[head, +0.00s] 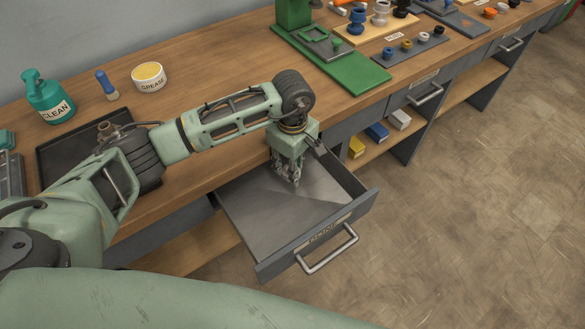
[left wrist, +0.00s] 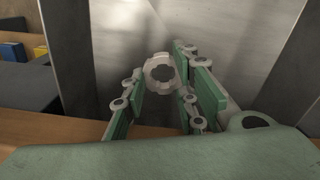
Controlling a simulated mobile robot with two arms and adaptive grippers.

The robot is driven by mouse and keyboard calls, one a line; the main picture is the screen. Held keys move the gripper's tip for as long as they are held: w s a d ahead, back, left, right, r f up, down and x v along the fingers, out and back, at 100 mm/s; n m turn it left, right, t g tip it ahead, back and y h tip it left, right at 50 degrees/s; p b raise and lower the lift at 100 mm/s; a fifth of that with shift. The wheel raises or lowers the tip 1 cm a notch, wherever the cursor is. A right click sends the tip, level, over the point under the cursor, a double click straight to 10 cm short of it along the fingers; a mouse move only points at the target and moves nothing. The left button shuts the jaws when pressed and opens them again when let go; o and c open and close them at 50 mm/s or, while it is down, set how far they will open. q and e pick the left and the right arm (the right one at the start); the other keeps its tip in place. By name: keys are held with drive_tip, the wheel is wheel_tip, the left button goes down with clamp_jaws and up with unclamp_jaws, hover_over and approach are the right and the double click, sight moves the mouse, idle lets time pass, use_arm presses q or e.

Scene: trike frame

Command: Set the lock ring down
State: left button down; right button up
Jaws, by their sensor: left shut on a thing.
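The lock ring (left wrist: 151,66) is a pale grey ring with a notched hole, seen between the fingertips in the left wrist view. My left gripper (left wrist: 160,82) is shut on it. In the head view my left gripper (head: 289,178) points down into the open drawer (head: 318,236), above its bare grey floor. The ring cannot be made out there, and the gap between it and the drawer floor is unclear. My right gripper is not in view.
Drawer walls stand close around the gripper. The wooden bench (head: 200,85) holds a green press base (head: 345,75), a grease tub (head: 149,80), a cleaner bottle (head: 47,100) and a dark tray (head: 65,150). Coloured boxes (head: 377,132) sit on the shelf right of the drawer.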

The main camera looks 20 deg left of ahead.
sight(292, 186)
use_arm(q)
wheel_tip(292, 186, down, 2)
drive_tip(key=shift+f, duration=0.1)
drive_tip(key=shift+s+f+b, duration=0.25)
drive_tip(key=shift+f+b, duration=0.35)
drive_tip(key=shift+b, duration=0.05)
drive_tip(key=c, duration=1.4)
unclamp_jaws()
drive_tip(key=shift+s+f, duration=0.1)
drive_tip(key=shift+s, duration=0.05)
drive_tip(key=shift+d+r+p, duration=0.1)
drive_tip(key=shift+r+p, duration=0.15)
drive_tip(key=shift+p, duration=0.1)
drive_tip(key=r, duration=0.8)
drive_tip(key=r+b, duration=0.1)
drive_tip(key=r, duration=0.4)
drive_tip(key=shift+w, duration=0.35)
